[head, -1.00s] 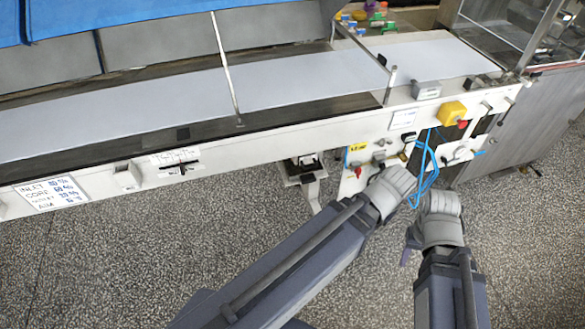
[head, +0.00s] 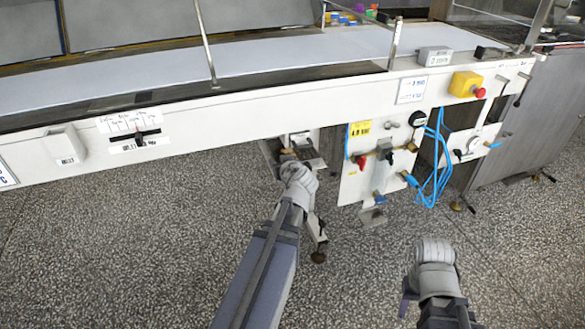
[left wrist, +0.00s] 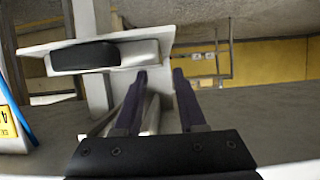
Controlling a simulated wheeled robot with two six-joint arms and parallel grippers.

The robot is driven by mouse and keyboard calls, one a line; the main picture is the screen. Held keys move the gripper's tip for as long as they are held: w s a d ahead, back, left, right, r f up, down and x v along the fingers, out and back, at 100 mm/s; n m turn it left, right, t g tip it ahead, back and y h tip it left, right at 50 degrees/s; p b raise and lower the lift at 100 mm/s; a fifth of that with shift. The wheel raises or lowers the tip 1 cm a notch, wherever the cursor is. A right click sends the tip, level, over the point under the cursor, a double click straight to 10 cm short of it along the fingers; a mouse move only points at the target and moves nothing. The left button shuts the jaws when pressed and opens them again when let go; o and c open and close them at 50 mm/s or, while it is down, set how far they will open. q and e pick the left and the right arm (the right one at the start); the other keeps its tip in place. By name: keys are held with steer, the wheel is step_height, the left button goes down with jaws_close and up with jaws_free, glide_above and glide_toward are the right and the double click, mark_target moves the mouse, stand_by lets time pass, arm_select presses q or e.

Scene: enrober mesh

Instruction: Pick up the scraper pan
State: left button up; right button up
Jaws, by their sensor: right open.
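What looks like the scraper pan, a pale shallow tray (head: 312,163) with a dark block and a white block, is under the conveyor's front beam. In the left wrist view the tray (left wrist: 160,35) is beyond the fingers, with the dark block (left wrist: 85,57) and white block (left wrist: 139,53) along it. My left gripper (head: 289,154) is at the tray's front in the head view and hides part of it. Its two fingers (left wrist: 158,98) are apart, with nothing clearly gripped. My right gripper (head: 434,243) is open and empty over the floor, away from the tray.
The white conveyor beam (head: 240,118) runs above the tray. Right of it is a valve panel (head: 360,180) with knobs and looped blue hoses (head: 440,160). A yellow box with a red button (head: 466,85) is on the beam. The speckled floor (head: 130,250) in front is clear.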

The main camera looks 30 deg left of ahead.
mark_target(272, 154)
arm_select(q)
steer(key=shift+a+f, duration=0.15)
steer(key=shift+a, duration=0.3)
steer(key=shift+b+x, duration=0.55)
steer(key=shift+x, duration=0.55)
steer(key=shift+w+r+b+x, duration=0.1)
steer(key=shift+b+x, duration=0.2)
steer(key=shift+x, duration=0.65)
steer(key=shift+w+r+b+x, duration=0.15)
steer(key=shift+b+x, duration=0.1)
steer(key=shift+x, duration=0.7)
steer(key=shift+w+r+b+x, duration=0.1)
steer(key=shift+b+x, duration=0.2)
steer(key=shift+x, duration=0.6)
steer(key=shift+d+r, duration=0.1)
steer(key=shift+c, duration=0.2)
jaws_close()
